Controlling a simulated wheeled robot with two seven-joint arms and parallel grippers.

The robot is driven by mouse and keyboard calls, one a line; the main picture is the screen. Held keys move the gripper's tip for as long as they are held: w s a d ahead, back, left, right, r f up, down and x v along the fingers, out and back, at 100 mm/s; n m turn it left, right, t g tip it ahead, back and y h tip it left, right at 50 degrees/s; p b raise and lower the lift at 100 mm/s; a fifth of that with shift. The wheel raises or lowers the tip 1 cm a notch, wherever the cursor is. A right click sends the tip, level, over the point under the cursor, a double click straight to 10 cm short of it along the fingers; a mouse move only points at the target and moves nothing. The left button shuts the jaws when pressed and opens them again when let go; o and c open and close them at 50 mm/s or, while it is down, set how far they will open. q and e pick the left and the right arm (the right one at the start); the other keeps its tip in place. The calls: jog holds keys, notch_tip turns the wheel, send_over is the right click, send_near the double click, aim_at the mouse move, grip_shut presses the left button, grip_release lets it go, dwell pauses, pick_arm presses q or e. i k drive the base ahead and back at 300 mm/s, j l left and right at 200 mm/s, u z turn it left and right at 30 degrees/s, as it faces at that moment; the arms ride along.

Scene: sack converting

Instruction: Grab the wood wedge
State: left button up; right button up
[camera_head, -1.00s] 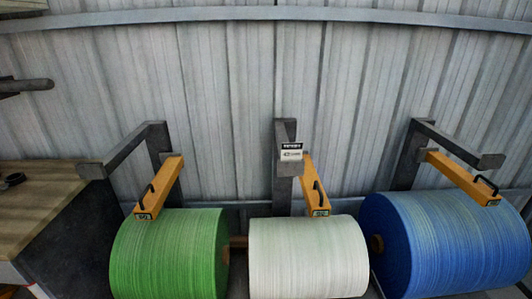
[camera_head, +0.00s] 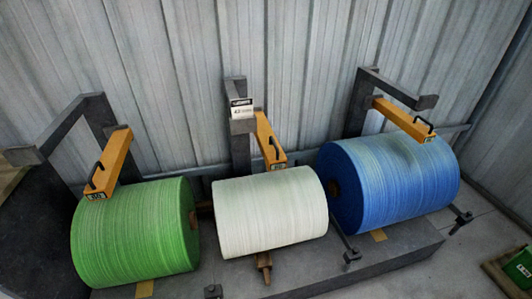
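No piece in the head view is clearly the wood wedge. A tan, wood-coloured piece (camera_head: 264,262) shows at the lower front of the white roll (camera_head: 270,212), its upper part hidden by the roll. A flat yellow-tan piece (camera_head: 378,235) lies on the grey base by the blue roll (camera_head: 390,185). Another yellow-tan piece (camera_head: 145,289) shows below the green roll (camera_head: 130,235), cut by the frame's bottom edge. I cannot tell whether any of these is the wedge. Neither of my grippers is in view.
The rolls sit in a row over a grey base (camera_head: 400,250). Yellow arms with black handles (camera_head: 110,165) reach from grey brackets (camera_head: 378,80) toward the rolls. A corrugated wall (camera_head: 200,60) stands behind. A green box (camera_head: 520,265) is at lower right, with clear floor beside it.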

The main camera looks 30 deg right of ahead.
aim_at(264, 260)
jog(key=z, duration=0.85)
